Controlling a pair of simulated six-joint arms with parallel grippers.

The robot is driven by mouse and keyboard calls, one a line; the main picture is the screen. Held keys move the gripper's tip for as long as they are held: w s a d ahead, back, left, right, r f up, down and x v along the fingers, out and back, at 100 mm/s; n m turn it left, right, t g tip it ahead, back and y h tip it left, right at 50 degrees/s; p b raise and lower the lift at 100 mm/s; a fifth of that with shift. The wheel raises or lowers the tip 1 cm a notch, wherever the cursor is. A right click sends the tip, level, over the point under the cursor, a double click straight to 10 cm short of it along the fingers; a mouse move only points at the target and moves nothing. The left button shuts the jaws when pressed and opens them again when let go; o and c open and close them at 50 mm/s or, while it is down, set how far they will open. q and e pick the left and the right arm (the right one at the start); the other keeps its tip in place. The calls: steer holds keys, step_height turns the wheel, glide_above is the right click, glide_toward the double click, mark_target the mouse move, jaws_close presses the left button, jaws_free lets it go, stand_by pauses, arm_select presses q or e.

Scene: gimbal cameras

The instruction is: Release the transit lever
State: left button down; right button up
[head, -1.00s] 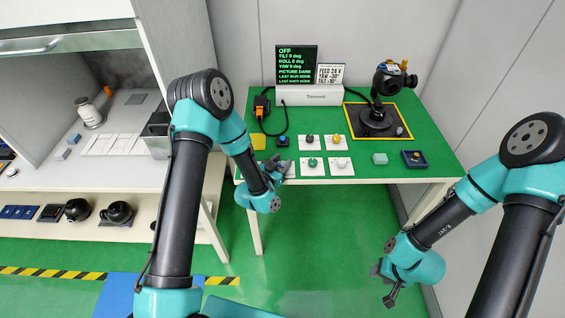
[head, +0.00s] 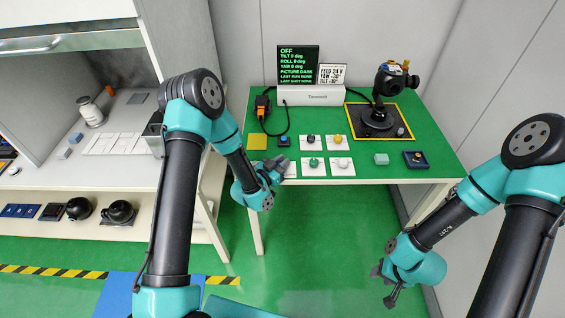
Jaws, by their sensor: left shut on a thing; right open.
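The gimbal camera (head: 391,80) stands on a dark base (head: 377,121) on the black mat with yellow edging at the right of the green table. A small orange-yellow part (head: 405,65) shows on top of its head; I cannot tell whether this is the transit lever. My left gripper (head: 275,168) is at the table's front left edge, well away from the camera. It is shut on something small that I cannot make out. My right gripper (head: 388,292) is open and empty, low in front of the table at the right.
A white control box (head: 311,95) and a screen (head: 298,65) reading OFF stand at the back. Several white plates with coloured knobs (head: 340,166) lie mid-table. A shelf unit stands left.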

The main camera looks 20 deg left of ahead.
arm_select(q)
steer(key=c, duration=1.1)
jaws_free()
steer(key=shift+o, duration=0.2)
